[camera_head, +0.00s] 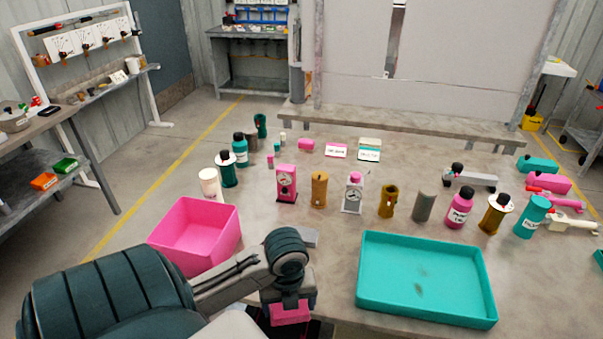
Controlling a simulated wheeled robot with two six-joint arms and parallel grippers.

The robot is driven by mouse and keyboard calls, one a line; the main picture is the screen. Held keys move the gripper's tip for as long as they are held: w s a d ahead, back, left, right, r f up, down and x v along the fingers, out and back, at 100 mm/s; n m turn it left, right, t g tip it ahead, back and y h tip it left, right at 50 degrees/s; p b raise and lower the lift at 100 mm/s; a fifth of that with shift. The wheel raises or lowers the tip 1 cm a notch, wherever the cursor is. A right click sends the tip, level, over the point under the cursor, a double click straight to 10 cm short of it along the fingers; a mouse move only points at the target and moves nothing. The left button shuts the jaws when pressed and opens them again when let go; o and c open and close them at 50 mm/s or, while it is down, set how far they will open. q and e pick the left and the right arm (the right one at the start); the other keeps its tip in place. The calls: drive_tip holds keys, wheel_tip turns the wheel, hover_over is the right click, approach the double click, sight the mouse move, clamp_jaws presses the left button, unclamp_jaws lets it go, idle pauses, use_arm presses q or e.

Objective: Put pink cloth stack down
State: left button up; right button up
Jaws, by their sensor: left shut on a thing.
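My left gripper (290,305) comes in from the lower left and points down near the table's front edge, between the pink bin and the teal tray. It is shut on the pink cloth stack (291,316), which shows as a small pink block under the gripper. The gripper's body hides part of the stack, and I cannot tell whether the stack touches a surface. My right gripper is not in view.
A pink bin (181,258) stands to the left and an empty-looking teal tray (360,295) to the right. Behind them, a row of bottles, pumps and cylinders crosses the table (320,231). Bare table lies between that row and the containers.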

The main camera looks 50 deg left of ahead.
use_arm(q)
drive_tip(key=shift+w+a+f, duration=0.1)
drive_tip(key=shift+w+a, duration=0.4)
drive_tip(key=shift+a, duration=0.3)
drive_tip(key=w+a+p, duration=0.2)
drive_tip(key=w+a, duration=0.1)
drive_tip(key=shift+w+a, duration=0.15)
drive_tip(key=shift+a, duration=0.05)
drive_tip(key=w+a+p, duration=0.1)
drive_tip(key=w+a, duration=0.1)
drive_tip(key=w+a+f+p, duration=0.1)
drive_tip(key=w+a, duration=0.2)
drive_tip(key=shift+w+a, duration=0.3)
drive_tip(key=shift+w, duration=0.05)
drive_tip(key=shift+w+a+f, duration=0.1)
drive_tip(key=shift+f, duration=0.1)
wheel_tip(320, 180, down, 3)
drive_tip(key=shift+r+p, duration=0.1)
drive_tip(key=shift+p, duration=0.6)
drive_tip(key=shift+f, duration=0.25)
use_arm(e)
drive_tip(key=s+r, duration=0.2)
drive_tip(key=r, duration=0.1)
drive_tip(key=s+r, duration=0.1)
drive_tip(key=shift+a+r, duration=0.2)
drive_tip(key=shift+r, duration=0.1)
use_arm(q)
drive_tip(key=shift+f, duration=0.15)
